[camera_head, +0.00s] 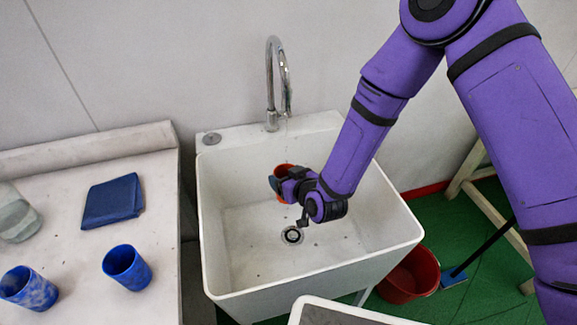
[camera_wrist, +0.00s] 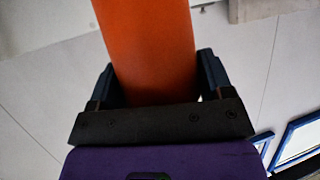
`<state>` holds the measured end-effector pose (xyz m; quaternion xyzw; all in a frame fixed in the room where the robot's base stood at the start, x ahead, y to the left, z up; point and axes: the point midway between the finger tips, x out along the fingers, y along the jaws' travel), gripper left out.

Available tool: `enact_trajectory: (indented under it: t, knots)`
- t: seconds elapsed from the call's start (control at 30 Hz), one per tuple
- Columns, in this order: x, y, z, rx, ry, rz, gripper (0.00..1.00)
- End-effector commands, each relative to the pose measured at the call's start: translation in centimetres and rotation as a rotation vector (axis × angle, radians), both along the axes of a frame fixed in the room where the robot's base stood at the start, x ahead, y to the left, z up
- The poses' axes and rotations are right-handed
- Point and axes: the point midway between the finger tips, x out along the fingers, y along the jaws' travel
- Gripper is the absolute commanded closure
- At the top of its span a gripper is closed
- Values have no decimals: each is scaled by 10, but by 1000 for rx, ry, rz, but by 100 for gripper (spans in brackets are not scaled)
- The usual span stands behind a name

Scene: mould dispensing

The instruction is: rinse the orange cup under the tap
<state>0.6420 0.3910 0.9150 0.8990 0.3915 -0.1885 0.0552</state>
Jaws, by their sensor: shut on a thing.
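The orange cup (camera_head: 283,169) is inside the white sink, below the tap. My gripper (camera_head: 279,183) is shut on it and hides part of it. In the wrist view the orange cup (camera_wrist: 148,45) stands between the two dark fingers of my gripper (camera_wrist: 155,80). The silver tap (camera_head: 271,85) curves over the back of the sink (camera_head: 320,277). A thin, faint stream seems to run from its spout down toward the cup. I cannot see whether there is water in the cup.
A counter (camera_head: 75,240) at the left bears two blue cups (camera_head: 127,266) (camera_head: 28,288), a folded blue cloth (camera_head: 112,201) and a grey-green object (camera_head: 15,215). A red bucket (camera_head: 410,275) stands on the green floor right of the sink. The sink's drain (camera_head: 292,235) is clear.

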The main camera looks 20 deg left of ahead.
Motion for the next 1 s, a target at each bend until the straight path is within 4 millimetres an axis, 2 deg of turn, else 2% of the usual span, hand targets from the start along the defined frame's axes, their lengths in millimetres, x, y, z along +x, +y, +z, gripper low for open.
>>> enact_trajectory:
  t: [0.43,1.0]
  knots:
    - [-2,0,2,0,0,1,49]
    - [-37,-1,30,1,-1,2,49]
